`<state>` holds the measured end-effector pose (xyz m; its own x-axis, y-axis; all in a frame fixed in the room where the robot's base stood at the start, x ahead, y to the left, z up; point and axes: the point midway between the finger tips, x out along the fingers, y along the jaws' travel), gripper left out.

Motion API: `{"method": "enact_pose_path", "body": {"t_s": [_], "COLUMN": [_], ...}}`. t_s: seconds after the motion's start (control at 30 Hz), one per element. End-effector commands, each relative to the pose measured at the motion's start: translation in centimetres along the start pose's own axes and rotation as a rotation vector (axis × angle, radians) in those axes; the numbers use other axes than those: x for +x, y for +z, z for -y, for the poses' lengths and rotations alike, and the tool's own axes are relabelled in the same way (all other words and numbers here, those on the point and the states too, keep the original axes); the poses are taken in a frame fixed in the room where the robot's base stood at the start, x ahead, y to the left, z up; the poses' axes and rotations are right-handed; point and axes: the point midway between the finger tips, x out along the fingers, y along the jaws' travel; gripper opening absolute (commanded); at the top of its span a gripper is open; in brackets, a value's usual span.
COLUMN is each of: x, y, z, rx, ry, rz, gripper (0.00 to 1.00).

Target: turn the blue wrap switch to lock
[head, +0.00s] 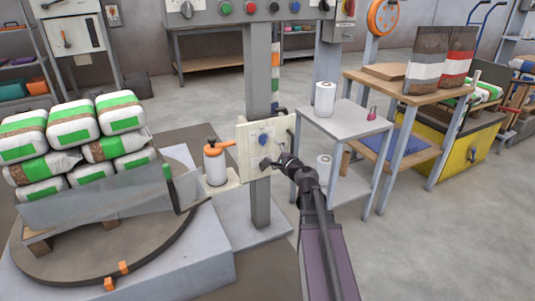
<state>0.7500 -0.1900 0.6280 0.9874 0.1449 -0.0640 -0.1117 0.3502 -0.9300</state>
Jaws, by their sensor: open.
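A blue switch knob (263,139) sits on the front of a small cream control panel (246,135), which is fixed to a grey post (258,70). Its exact turn position is too small to read. My gripper (268,164) is open, just below and slightly right of the blue knob, in front of the panel's lower part. It appears empty and apart from the knob; its distance from the panel face is hard to tell. My arm reaches up to it from the lower right.
Left of the panel, a white bottle with an orange top (215,165) stands on a small shelf. A turntable (60,270) carries stacked white-and-green bags (70,127). A grey side table (345,117) holds a white roll (325,98) on the right. An upper button panel (210,12) hangs above.

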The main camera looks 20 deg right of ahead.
Motion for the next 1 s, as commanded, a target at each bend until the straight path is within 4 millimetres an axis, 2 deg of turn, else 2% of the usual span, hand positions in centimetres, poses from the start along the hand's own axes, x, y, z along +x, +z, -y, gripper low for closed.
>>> {"method": "enact_pose_path", "body": {"t_s": [0.03,0.3,1.0], "x": [-0.1,-0.6,-0.2], "y": [-1.0,-3.1,-3.3], "z": [-1.1,-1.4,-1.2], "rx": [0.036,0.160,0.171], "ry": [-0.021,-0.091,-0.098], "rz": [-0.012,-0.050,-0.054], "gripper": [1.00,1.00,1.00]}}
